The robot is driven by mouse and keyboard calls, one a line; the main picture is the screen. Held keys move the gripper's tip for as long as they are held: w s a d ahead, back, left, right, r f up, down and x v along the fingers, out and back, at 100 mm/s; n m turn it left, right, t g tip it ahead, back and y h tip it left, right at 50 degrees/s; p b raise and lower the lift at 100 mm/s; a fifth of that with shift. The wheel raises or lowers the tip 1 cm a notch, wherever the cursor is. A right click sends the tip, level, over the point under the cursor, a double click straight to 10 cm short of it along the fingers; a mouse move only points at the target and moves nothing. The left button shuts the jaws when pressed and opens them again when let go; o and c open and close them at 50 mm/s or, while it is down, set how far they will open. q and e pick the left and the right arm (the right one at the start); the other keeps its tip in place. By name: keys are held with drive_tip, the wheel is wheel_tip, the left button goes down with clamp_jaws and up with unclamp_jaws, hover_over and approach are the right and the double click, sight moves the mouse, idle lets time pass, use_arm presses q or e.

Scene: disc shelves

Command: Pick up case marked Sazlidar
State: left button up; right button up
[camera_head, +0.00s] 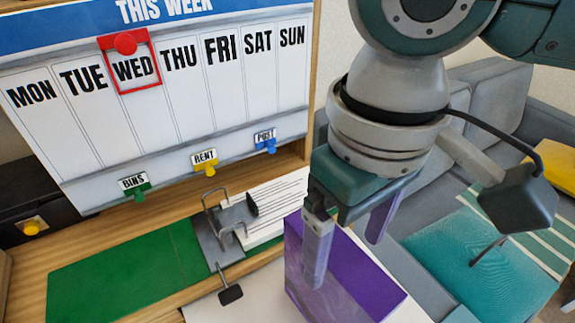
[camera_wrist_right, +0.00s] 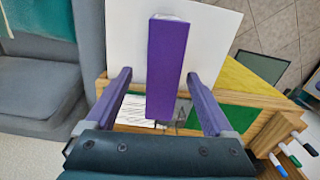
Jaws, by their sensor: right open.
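A purple case (camera_head: 345,270) stands upright on a white surface in the head view. No name can be read on it. My right gripper (camera_head: 343,262) is open just above and around the case, one finger in front of its near face and the other beyond it. In the right wrist view the case (camera_wrist_right: 168,65) shows as a narrow purple block between the two spread fingers of the right gripper (camera_wrist_right: 158,78). Gaps show beside it, so neither finger clearly touches it. My left gripper is in neither view.
A week board (camera_head: 180,95) with a red frame around WED stands at the back left. A green mat (camera_head: 120,275), a metal clip stand (camera_head: 225,225) and lined paper (camera_head: 275,205) lie before it. A grey sofa (camera_head: 480,105) and a teal cloth (camera_head: 480,260) are at right.

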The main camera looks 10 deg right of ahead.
wheel_tip(320, 180, down, 4)
drive_tip(key=shift+s+f+b, duration=0.1)
drive_tip(key=shift+f+b, duration=0.15)
drive_tip(key=shift+b, duration=0.05)
drive_tip(key=f, duration=0.3)
drive_tip(key=f+b, duration=0.1)
drive_tip(key=f, duration=0.1)
drive_tip(key=shift+a, duration=0.25)
drive_tip(key=shift+c, duration=0.3)
clamp_jaws()
drive_tip(key=shift+w, duration=0.2)
